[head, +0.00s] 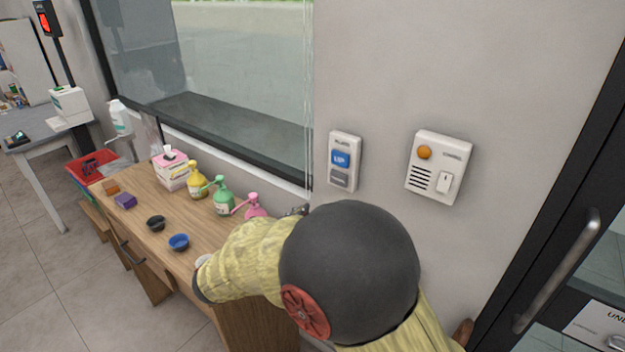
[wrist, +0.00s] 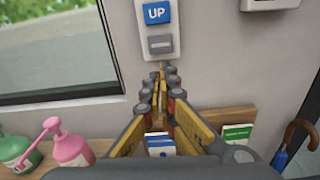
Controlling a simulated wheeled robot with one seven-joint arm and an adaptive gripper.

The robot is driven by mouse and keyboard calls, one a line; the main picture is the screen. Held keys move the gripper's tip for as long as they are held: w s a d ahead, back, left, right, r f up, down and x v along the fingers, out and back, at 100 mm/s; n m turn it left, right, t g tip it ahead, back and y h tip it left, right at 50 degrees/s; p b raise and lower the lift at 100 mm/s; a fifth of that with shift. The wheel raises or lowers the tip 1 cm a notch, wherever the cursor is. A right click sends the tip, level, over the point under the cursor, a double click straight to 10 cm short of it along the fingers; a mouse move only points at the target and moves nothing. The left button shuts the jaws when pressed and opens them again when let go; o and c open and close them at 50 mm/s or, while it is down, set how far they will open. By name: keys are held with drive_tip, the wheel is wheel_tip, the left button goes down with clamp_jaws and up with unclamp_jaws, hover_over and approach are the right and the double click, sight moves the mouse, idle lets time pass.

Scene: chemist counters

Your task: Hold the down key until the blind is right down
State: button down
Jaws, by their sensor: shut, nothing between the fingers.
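The white blind switch plate (head: 345,141) is on the wall right of the window. It has a blue UP key (head: 341,159) and a grey key (head: 339,181) below it, whose label I cannot read. In the wrist view the grey key (wrist: 160,44) is just beyond and above my gripper (wrist: 160,68). My gripper is shut and empty, its tips pointing at the lower edge of the plate; I cannot tell whether they touch it. In the head view my arm hides most of the gripper. The window (head: 240,60) shows open glass, with no blind visible in it.
A second wall panel (head: 439,155) with an orange button and a white switch is to the right. Below, a wooden counter (head: 215,255) holds pump bottles, a tissue box (head: 172,172) and small bowls. A door with a handle (head: 560,270) is at the far right.

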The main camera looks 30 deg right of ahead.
drive_tip(key=shift+s+d+r+n, duration=0.1)
drive_tip(key=shift+s+r+n, duration=0.05)
drive_tip(key=shift+r+n, duration=0.35)
drive_tip(key=b, duration=0.4)
approach(339, 180)
drive_tip(key=x, duration=0.5)
drive_tip(key=shift+d+f, duration=0.2)
drive_tip(key=shift+d, duration=0.05)
drive_tip(key=shift+w+d+r, duration=0.1)
drive_tip(key=shift+w+d, duration=0.25)
drive_tip(key=shift+d, duration=0.25)
